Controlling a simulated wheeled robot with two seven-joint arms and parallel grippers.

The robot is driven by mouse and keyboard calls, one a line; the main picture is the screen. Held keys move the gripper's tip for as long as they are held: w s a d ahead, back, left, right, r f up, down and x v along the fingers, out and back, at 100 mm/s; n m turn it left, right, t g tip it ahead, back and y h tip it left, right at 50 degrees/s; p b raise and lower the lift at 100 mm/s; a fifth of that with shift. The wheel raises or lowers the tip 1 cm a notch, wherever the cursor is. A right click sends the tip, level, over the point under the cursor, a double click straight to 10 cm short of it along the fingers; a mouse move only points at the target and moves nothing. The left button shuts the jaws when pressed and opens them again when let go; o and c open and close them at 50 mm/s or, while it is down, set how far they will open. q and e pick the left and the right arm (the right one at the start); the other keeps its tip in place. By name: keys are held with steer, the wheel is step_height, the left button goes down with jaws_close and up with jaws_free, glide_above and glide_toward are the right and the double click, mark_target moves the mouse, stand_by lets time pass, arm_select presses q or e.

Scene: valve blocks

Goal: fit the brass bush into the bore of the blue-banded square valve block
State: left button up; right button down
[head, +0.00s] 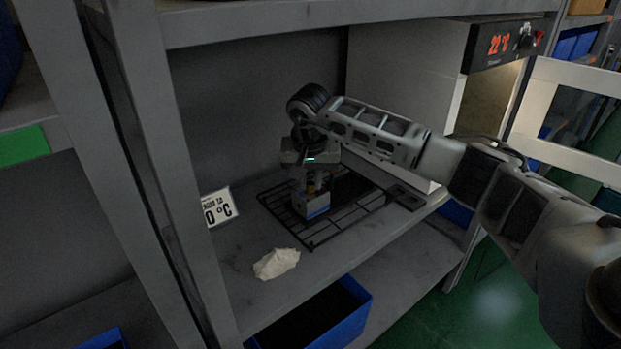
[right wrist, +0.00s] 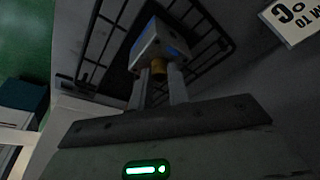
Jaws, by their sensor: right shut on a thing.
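The square valve block (head: 317,207) is grey with a blue band and stands on a black wire rack on the shelf. It also shows in the right wrist view (right wrist: 148,46), beyond the fingertips. My right gripper (head: 311,187) points down just over the block. It is shut on the brass bush (right wrist: 158,68), which sits between the two fingers at the block's top face. The bore is hidden, so I cannot tell how far the bush is in it. My left gripper is not in view.
The black wire rack (head: 311,245) lies around the block. A blue bin (head: 357,289) is below. Shelf posts and the upper shelf bound the space.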

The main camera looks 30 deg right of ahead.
mark_target(310, 198)
steer(key=c, duration=1.3)
jaws_free()
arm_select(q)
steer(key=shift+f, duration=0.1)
arm_select(e)
steer(key=shift+o, duration=0.2)
arm_select(q)
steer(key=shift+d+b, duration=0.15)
steer(key=shift+b, duration=0.35)
arm_select(e)
steer(key=v, duration=0.7)
steer(key=shift+r, duration=0.3)
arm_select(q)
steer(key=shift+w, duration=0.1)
